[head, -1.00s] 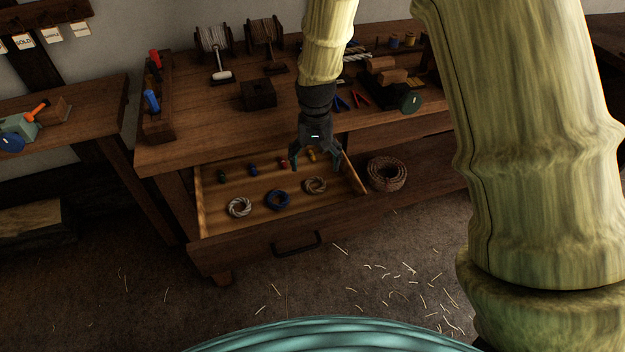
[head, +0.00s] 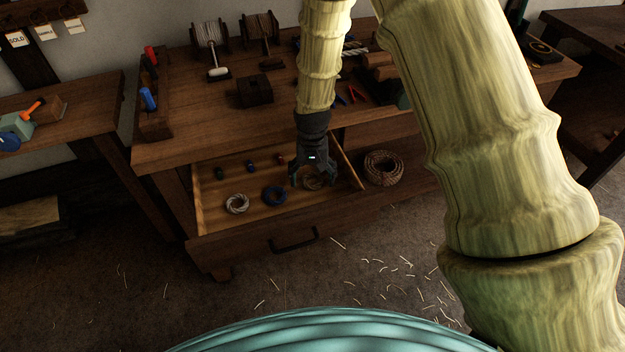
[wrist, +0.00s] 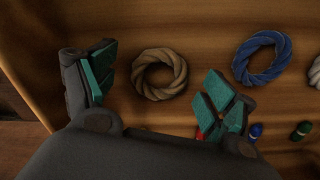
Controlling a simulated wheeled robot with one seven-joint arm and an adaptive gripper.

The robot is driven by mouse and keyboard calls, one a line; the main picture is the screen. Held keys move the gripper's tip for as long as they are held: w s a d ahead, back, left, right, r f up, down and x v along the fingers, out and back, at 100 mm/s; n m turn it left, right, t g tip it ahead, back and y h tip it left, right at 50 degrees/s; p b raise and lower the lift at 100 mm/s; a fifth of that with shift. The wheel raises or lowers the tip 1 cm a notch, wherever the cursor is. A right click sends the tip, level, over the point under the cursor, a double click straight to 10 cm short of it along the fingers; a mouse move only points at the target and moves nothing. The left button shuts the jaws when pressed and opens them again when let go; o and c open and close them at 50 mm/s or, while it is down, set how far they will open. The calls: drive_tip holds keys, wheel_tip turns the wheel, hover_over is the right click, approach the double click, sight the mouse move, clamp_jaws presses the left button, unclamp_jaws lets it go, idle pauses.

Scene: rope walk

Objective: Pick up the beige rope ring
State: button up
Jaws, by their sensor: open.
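The beige rope ring (wrist: 138,86) lies flat on the floor of the open drawer (head: 240,217). In the head view the ring (head: 313,184) is partly hidden behind my gripper (head: 312,180). My gripper is open, pointing down into the drawer just over the ring. In the wrist view the ring shows between the two fingers of my gripper (wrist: 157,92), a little beyond the tips. The gap between the fingers is empty, and I cannot tell how far above the ring the tips are.
A blue rope ring (head: 274,196) and a whitish rope ring (head: 237,204) lie to the left in the drawer. Several small coloured spools stand behind them, one dark blue (head: 252,166). A brown rope coil (head: 384,168) is right of the drawer. The workbench (head: 190,130) overhangs the drawer's back.

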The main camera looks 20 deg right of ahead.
drive_tip(key=shift+f, duration=0.1)
drive_tip(key=c, duration=0.8)
drive_tip(key=shift+c, duration=0.2)
wheel_tip(320, 180, up, 10)
idle(0.4)
